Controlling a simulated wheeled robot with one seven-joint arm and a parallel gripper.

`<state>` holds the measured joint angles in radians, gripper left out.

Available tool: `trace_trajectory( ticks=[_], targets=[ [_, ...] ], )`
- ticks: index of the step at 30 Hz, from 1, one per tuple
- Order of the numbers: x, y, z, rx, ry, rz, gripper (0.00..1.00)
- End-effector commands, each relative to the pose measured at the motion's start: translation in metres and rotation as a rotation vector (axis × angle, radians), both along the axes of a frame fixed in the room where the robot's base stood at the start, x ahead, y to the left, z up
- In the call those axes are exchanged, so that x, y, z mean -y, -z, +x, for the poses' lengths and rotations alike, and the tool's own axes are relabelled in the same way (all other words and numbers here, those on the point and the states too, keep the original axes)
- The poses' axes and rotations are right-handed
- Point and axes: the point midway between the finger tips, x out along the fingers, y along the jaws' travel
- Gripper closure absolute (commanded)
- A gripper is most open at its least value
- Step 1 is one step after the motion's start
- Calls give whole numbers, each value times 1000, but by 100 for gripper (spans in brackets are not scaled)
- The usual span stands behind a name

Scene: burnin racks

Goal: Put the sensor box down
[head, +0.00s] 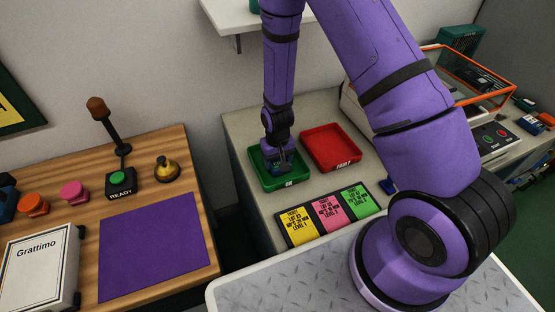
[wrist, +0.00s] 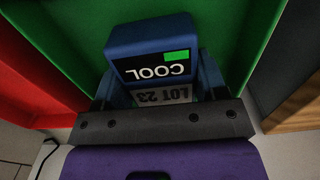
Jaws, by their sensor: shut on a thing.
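The sensor box (wrist: 150,42) is blue, with a black display reading COOL beside a green patch and a LOT 23 label; the writing is upside down in the wrist view. My gripper (head: 279,164) is shut on it. In the head view the gripper and box are down inside the green tray (head: 256,179), marked OK. The wrist view shows the green tray (wrist: 62,32) around the box. I cannot tell whether the box touches the tray floor. In the head view the box is mostly hidden by my gripper.
A red tray (head: 331,149), marked FAULT, stands right of the green one. Yellow, pink and green cards (head: 328,212) lie in front. A wooden table (head: 205,190) at left bears a purple mat (head: 155,245), a READY button (head: 121,180) and a white Grattimo box (head: 40,268).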

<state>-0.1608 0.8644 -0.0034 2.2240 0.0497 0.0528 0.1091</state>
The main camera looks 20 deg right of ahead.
Motion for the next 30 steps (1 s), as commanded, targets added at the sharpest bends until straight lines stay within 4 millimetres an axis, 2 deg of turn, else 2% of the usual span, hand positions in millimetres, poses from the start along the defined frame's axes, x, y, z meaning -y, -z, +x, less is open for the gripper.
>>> trace_trajectory(
  ticks=[1, 2, 5, 17, 23, 30],
  targets=[
    [0, 1, 0, -1, 0, 0, 67],
    [0, 2, 0, -1, 0, 0, 32],
    [0, 1, 0, 0, 0, 0, 9],
    [0, -5, 0, 1, 0, 0, 9],
    [0, -30, 1, 4, 0, 1, 9],
    [0, -70, 1, 4, 0, 0, 9]
  ],
)
